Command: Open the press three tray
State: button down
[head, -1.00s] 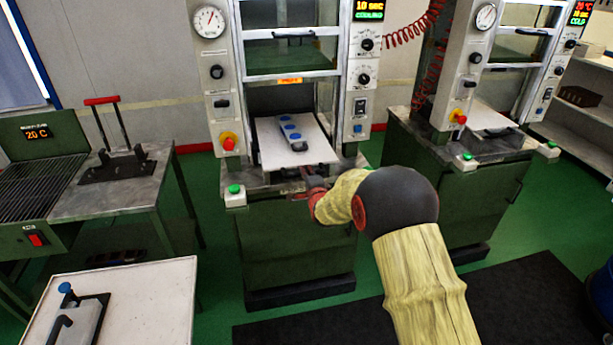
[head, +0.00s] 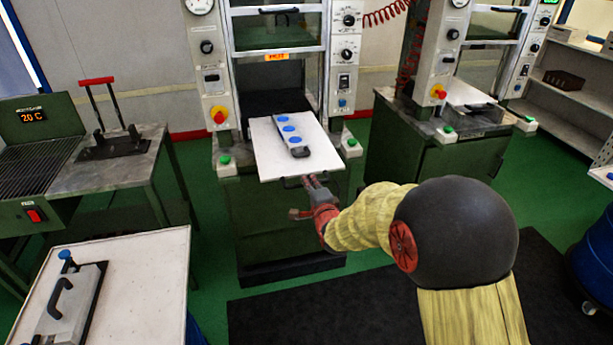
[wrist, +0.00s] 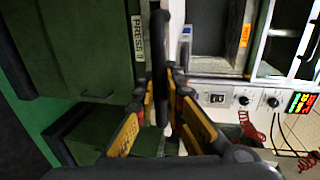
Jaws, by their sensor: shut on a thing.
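The white tray (head: 265,158) sticks out from the front of the middle press (head: 262,225) in the head view. A grey bar-shaped mould with several blue round spots (head: 292,139) lies on the tray. My gripper (head: 308,181) is at the tray's front edge, slightly below it. In the wrist view my gripper's yellow fingers (wrist: 165,82) are closed around a black bar handle (wrist: 160,55). A press label (wrist: 138,38) shows beside the handle, but its number is not clear. The press's glass door (head: 277,30) is raised above the tray.
A second press (head: 430,150) stands to the right. A white table (head: 150,270) holding a grey mould with a black handle (head: 72,305) is at lower left. A green bench (head: 40,185) with a 20 C display is at left. Dark matting covers the floor in front.

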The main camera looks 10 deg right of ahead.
jog(key=shift+s+r, duration=0.3)
jog(key=shift+s, duration=0.4)
jog(key=c, duration=2.1)
grip_release()
jog(key=shift+c, duration=0.2)
jog(key=shift+o, duration=1.3)
jog(key=shift+f, duration=0.15)
jog(key=shift+s, duration=0.1)
jog(key=v, duration=1.2)
